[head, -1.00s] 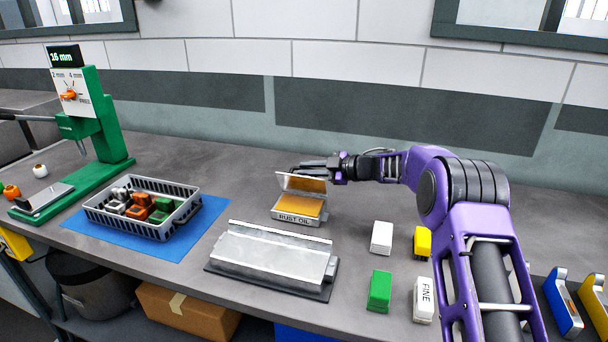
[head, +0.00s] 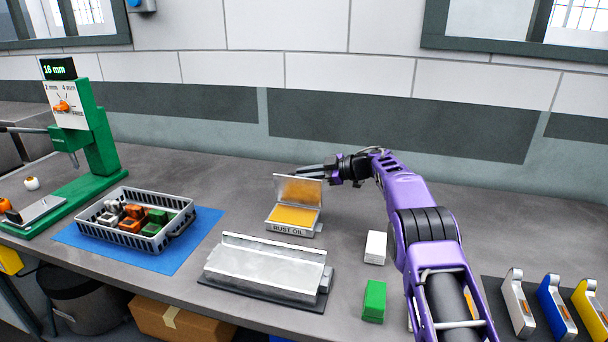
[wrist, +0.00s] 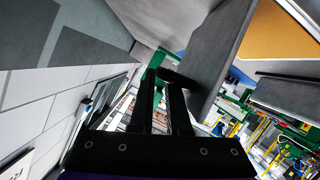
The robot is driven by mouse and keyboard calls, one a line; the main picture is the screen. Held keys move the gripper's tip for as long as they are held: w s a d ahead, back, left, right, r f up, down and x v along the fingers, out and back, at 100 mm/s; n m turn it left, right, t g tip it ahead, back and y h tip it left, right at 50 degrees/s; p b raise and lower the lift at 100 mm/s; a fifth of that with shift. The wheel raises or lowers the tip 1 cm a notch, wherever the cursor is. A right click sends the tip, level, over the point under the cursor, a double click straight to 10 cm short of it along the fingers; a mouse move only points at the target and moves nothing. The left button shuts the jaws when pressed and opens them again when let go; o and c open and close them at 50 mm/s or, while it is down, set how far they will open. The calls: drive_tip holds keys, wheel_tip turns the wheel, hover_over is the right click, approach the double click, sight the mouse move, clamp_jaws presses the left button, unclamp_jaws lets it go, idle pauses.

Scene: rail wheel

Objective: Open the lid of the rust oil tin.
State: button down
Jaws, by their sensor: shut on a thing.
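The rust oil tin (head: 291,228) stands on the bench, a shallow metal box with "RUST OIL" on its front and an orange-yellow pad inside. Its lid (head: 298,190) stands raised at the back edge, roughly upright, with its orange inner face toward the front. My gripper (head: 308,171) is at the lid's upper edge, coming in from the right, and is shut on the lid. In the wrist view the fingers (wrist: 165,85) are close together, with the lid (wrist: 218,50) beside their tips. The exact contact is hard to see.
A metal block on a dark mat (head: 265,262) lies in front of the tin. A grey basket of parts (head: 122,233) on a blue mat and a green press (head: 98,135) are left. White (head: 375,247) and green blocks (head: 374,302) stand right, near my arm.

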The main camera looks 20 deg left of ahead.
drive_tip(key=shift+w+d+f, duration=0.2)
drive_tip(key=shift+d+f, duration=0.15)
drive_tip(key=shift+f, duration=0.3)
drive_tip(key=c, duration=1.2)
unclamp_jaws()
drive_tip(key=r+v, duration=0.1)
drive_tip(key=v, duration=1.6)
drive_tip(key=shift+s+r, duration=0.15)
drive_tip(key=shift+r, duration=0.05)
drive_tip(key=shift+a+r, duration=0.1)
drive_tip(key=shift+a, duration=0.15)
